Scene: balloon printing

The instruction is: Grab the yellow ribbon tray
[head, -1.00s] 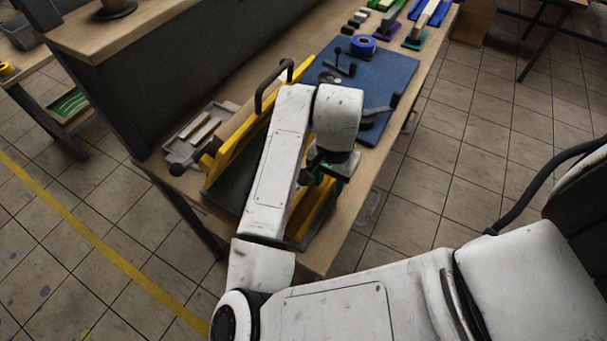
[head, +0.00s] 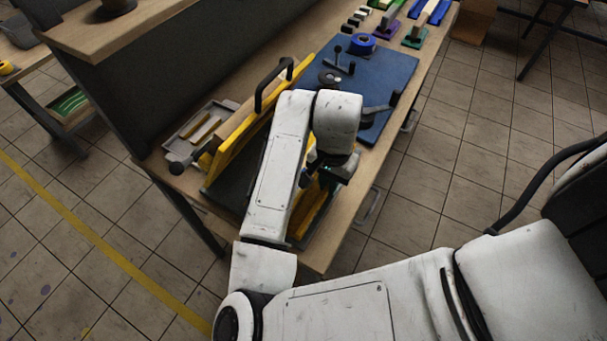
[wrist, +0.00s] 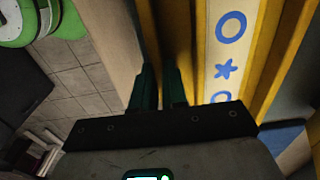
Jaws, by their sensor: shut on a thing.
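The yellow ribbon tray (wrist: 200,60) is close in the wrist view. A pale ribbon with blue circles and a star (wrist: 227,60) lies along it between yellow walls. My gripper (wrist: 160,80) has its two dark fingers at the tray's left wall, shut on that wall. In the head view a part of the yellow tray (head: 313,213) shows near the bench's front end, beside my arm. My gripper (head: 327,172) is above it there. My arm hides most of the tray and the fingertips.
A raised yellow frame with a black handle (head: 272,84) stands just left of my arm. A blue board (head: 385,72) with a blue tape roll (head: 362,44) lies beyond. A grey tray (head: 196,130) sits at the left. The bench edge and open floor are to the right.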

